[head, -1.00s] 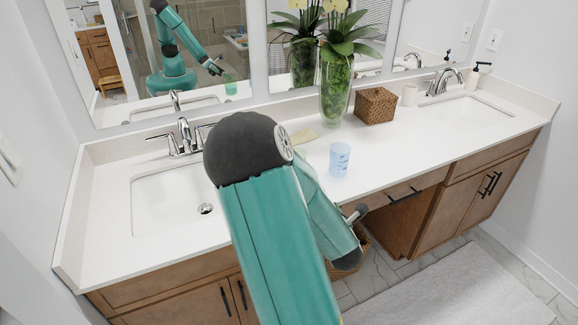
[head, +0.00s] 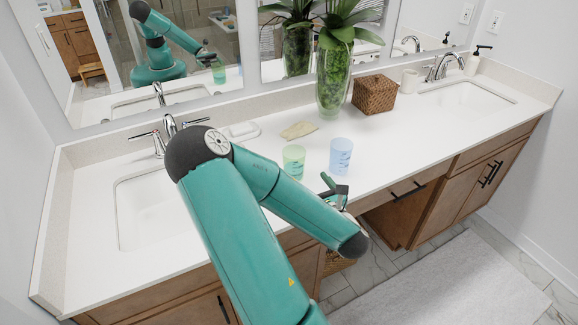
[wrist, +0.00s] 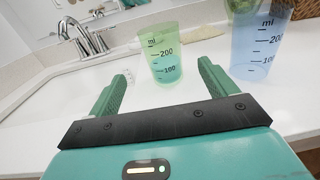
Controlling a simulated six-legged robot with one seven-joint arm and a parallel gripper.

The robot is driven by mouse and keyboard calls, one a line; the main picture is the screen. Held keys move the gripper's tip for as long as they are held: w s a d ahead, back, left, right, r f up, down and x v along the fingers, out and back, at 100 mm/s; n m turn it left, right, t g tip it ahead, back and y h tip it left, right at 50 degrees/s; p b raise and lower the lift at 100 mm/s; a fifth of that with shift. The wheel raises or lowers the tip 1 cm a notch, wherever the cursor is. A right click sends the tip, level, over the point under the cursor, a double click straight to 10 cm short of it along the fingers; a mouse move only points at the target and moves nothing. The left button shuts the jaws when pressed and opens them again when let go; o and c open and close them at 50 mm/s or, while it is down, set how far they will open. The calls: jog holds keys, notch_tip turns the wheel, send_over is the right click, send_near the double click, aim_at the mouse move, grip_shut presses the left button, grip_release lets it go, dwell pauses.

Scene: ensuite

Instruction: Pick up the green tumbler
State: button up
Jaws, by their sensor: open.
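The green tumbler (head: 293,162) stands upright on the white counter, left of a blue tumbler (head: 341,156). In the wrist view the green tumbler (wrist: 163,55) shows measuring marks and stands ahead of my gripper (wrist: 160,90), centred between its two spread fingers. The gripper is open and empty, and the tumbler appears beyond the fingertips. In the head view my gripper (head: 333,188) is near the counter's front edge, partly hidden by my arm. The blue tumbler also shows at the right of the wrist view (wrist: 260,40).
A beige cloth (head: 299,130) and a soap dish (head: 241,131) lie behind the tumblers. A glass vase with a plant (head: 333,85) and a wicker box (head: 374,94) stand farther back. Sinks lie at both sides. The counter right of the blue tumbler is clear.

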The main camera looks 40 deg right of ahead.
aim_at(290, 155)
jog(key=x, duration=1.3)
jog(key=shift+w+d+f, duration=0.1)
jog(key=shift+d, duration=0.1)
jog(key=c, duration=1.1)
